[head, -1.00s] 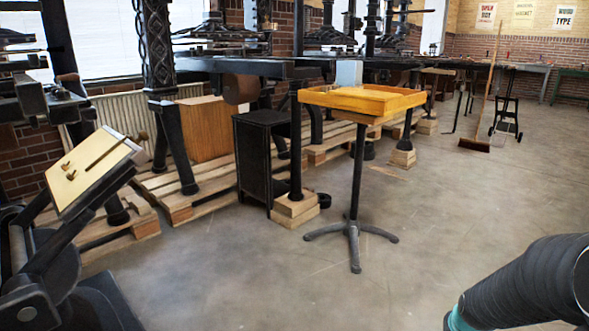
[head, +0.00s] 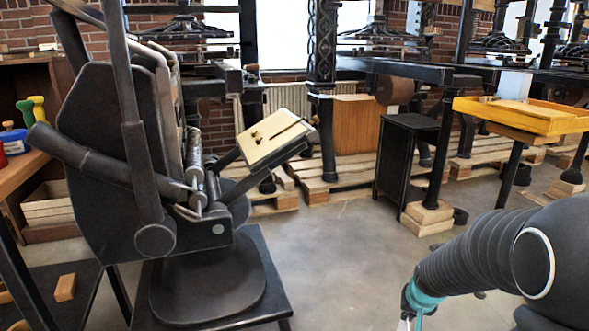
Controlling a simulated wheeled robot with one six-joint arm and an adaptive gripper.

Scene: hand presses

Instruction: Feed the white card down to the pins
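A pale, upright, card-like rectangle (head: 515,85) shows at the back of the yellow wooden tray (head: 530,116) at the right; I cannot tell if it is the white card. A tilted cream-coloured plate (head: 272,140) with a dark slot and small knobs or pins sits on the black hand press (head: 150,190) at the left. The pins are too small to make out clearly. My gripper (head: 408,323) hangs at the bottom edge, mostly cut off, well right of the press and apart from the tray. Its fingers are barely visible, and no held object shows.
A wooden bench (head: 25,172) with coloured-handled tools stands at the far left. A black cabinet (head: 405,160) and wooden pallets (head: 345,172) line the back. The grey floor (head: 350,245) between the press and my arm is clear.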

